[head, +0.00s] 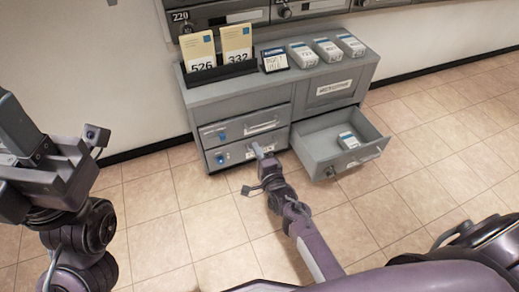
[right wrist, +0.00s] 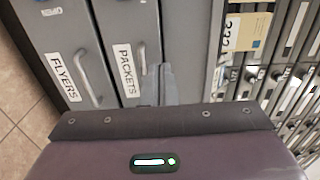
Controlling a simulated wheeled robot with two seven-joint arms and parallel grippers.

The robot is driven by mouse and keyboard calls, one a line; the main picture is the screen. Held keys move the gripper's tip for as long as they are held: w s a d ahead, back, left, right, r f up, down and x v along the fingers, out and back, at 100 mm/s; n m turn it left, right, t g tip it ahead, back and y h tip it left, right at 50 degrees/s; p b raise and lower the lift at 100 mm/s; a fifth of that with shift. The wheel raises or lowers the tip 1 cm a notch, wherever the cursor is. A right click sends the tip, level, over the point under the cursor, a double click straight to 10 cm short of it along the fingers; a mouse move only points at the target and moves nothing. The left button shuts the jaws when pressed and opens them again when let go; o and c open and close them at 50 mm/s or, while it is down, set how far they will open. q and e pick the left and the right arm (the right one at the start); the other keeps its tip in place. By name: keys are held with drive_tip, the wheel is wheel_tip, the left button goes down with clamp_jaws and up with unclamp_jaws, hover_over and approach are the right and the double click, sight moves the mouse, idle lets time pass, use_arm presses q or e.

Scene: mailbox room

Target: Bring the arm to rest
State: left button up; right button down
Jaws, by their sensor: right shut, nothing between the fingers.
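My right gripper (head: 257,151) is shut and empty. In the head view its fingertips are in front of the left-hand drawers of the grey cabinet (head: 228,98), near the lower drawer's label and handle. I cannot tell from there whether they touch. In the right wrist view the shut fingers (right wrist: 159,85) point at the cabinet front beside the handle of the drawer labelled PACKETS (right wrist: 125,70). My left gripper (head: 50,165) is at the left edge, partly cut off, and its jaws do not show clearly.
The lower right drawer (head: 312,147) stands open, with a small white box (head: 348,140) inside. Numbered cards (head: 202,52), a small dark sign (head: 275,60) and several white boxes (head: 327,49) stand on the cabinet. Mailboxes (head: 226,17) hang above. The tiled floor (head: 420,150) at right is clear.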

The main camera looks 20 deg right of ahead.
drive_tip(key=shift+s, duration=0.8)
